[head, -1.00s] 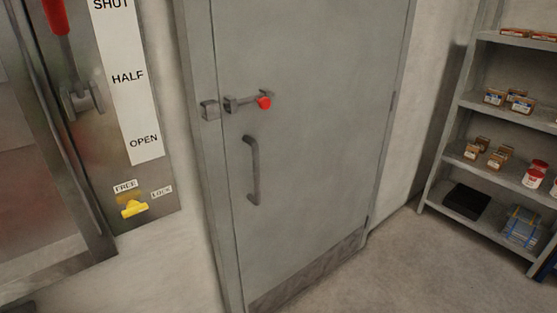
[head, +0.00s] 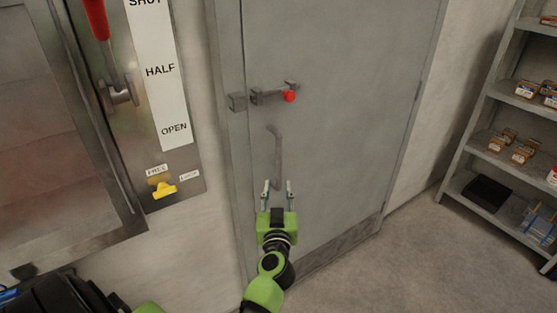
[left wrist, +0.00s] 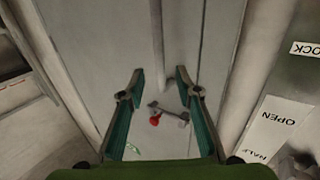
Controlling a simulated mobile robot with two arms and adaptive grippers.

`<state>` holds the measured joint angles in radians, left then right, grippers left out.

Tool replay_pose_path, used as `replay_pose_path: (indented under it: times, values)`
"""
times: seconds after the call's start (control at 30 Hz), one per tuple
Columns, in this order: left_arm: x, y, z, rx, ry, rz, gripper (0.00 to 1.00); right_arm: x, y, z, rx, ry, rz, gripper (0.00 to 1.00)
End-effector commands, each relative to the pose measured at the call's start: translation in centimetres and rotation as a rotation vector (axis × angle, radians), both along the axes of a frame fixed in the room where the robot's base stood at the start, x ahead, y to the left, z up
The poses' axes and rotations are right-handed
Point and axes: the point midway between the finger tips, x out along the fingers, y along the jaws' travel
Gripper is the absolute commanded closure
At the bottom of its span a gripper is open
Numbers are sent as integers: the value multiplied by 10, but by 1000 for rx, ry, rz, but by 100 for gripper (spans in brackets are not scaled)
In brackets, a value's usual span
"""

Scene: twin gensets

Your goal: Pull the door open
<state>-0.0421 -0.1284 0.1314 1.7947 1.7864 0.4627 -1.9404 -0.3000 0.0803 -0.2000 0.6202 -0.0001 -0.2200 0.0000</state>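The grey door (head: 345,90) stands shut in its frame. Its upright bar handle (head: 275,148) is on the left side of the door. My left gripper (head: 277,187) is open at the handle's lower end. In the left wrist view, the handle (left wrist: 157,40) runs between the spread fingertips (left wrist: 160,74), and the red knob (left wrist: 155,121) shows beyond. Contact with the handle cannot be told. My right gripper is out of view.
On the left is a metal panel with a red lever (head: 97,18), a SHUT/HALF/OPEN label strip (head: 160,75) and a yellow latch (head: 163,188). A shelf rack (head: 470,135) with boxes stands at the right. The floor (head: 400,270) before the door is clear.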

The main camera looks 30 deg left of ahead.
Motion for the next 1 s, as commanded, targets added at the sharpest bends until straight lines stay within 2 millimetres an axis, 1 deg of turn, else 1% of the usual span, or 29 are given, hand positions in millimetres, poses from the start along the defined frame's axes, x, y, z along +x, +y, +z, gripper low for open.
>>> replay_pose_path:
  times: [0.17,0.4,0.6,0.8,1.0]
  values:
    - [23,15,0,2,-1,0,69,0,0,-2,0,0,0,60]
    - [67,44,-1,2,-2,-1,69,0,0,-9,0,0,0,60]
    - [96,63,-2,2,-1,-2,69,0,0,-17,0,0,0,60]
    - [109,72,-1,2,0,-3,69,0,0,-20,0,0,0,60]
    - [111,74,-1,2,1,-3,69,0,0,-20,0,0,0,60]
